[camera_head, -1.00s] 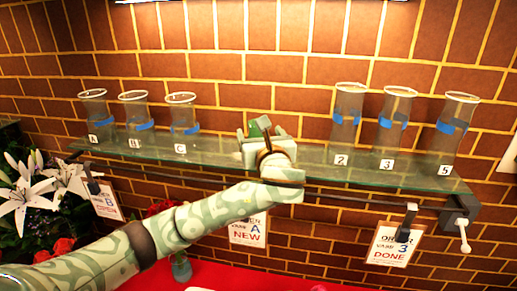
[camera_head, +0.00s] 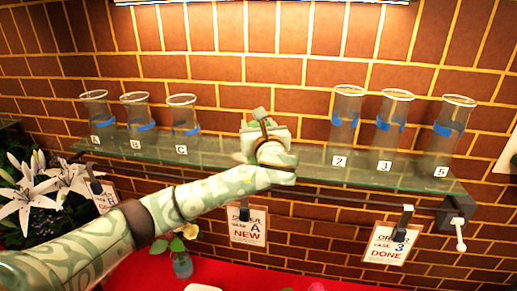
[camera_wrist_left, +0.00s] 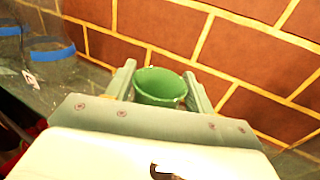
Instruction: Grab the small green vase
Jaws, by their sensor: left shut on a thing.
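The small green vase (camera_wrist_left: 160,88) shows in the left wrist view as a round, open-topped green cup. It sits between the two fingers of my left gripper (camera_wrist_left: 158,84), which is shut on it. In the head view my left gripper (camera_head: 262,122) is at the middle of the glass shelf, in the gap between the lettered and numbered vases. There the gripper mostly hides the vase, and I cannot tell whether its base touches the shelf. My right gripper is in neither view.
Clear vases labelled A (camera_head: 99,118), B (camera_head: 137,112) and C (camera_head: 184,117) stand left on the glass shelf (camera_head: 220,152). Vases 2 (camera_head: 345,118), 3 (camera_head: 390,117) and 5 (camera_head: 450,125) stand right. A brick wall (camera_head: 270,60) is close behind. Order cards (camera_head: 247,226) hang below.

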